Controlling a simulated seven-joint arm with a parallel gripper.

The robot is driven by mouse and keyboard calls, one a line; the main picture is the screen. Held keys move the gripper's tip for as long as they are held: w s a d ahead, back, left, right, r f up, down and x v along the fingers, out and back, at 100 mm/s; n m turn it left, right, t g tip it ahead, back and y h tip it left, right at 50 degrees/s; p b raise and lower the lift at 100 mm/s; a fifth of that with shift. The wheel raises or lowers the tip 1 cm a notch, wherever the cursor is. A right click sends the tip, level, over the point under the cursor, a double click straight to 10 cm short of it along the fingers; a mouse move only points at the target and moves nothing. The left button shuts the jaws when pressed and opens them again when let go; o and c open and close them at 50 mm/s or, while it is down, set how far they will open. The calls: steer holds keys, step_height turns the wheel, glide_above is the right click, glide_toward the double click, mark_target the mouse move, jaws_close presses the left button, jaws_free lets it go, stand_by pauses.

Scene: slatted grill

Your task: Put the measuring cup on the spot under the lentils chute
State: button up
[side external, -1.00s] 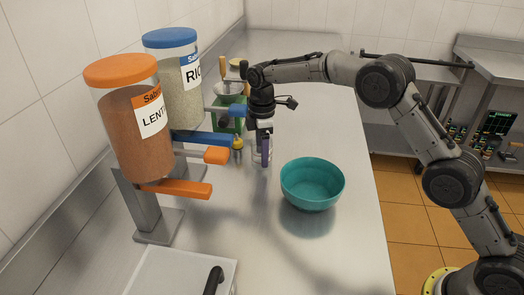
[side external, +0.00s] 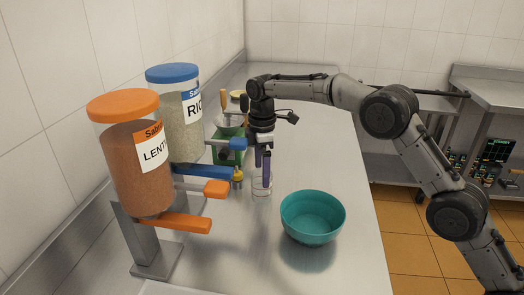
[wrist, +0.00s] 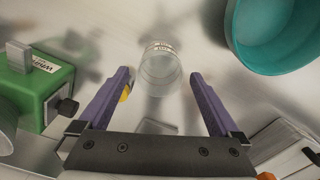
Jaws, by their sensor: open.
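The clear measuring cup (side external: 262,187) stands on the steel counter, right of the dispensers and behind the teal bowl. It also shows in the wrist view (wrist: 160,70), with printed markings near its far rim. My gripper (side external: 263,160) is open over the cup, its purple fingers pointing down. In the wrist view the fingertips (wrist: 161,77) are on either side of the cup, apart from it. The lentils dispenser (side external: 138,165) has an orange lid and orange parts at its base (side external: 178,223). The spot under its chute cannot be made out.
The teal bowl (side external: 312,220) stands in front right of the cup. The rice dispenser (side external: 184,130) with blue lid stands behind the lentils one. A green scale (wrist: 38,85) is left of my gripper in the wrist view. The counter's right side is clear.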

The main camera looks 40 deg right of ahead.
steer(key=s+d+r+m+t, duration=0.1)
steer(key=s+r, duration=0.2)
steer(key=r, duration=0.4)
steer(key=s+d+r+m, duration=0.2)
steer(key=s+r, duration=0.2)
steer(key=r, duration=0.3)
steer(key=s+d+r+m+t, duration=0.1)
steer(key=s+d+r+m, duration=0.1)
steer(key=s, duration=0.4)
steer(key=s+d+r+m+t, duration=0.1)
steer(key=s+r+m, duration=0.1)
steer(key=s, duration=0.4)
steer(key=s+d+f+m+t, duration=0.1)
steer(key=s+f+m, duration=0.2)
steer(key=s, duration=0.7)
steer(key=s+d+f+m+t, duration=0.1)
steer(key=s+f, duration=0.4)
steer(key=s, duration=0.6)
steer(key=shift+d+f+m+t, duration=0.3)
steer(key=shift+d+m, duration=0.45)
steer(key=shift+m, duration=0.45)
steer(key=shift+s+f, duration=0.25)
steer(key=shift+f, duration=0.05)
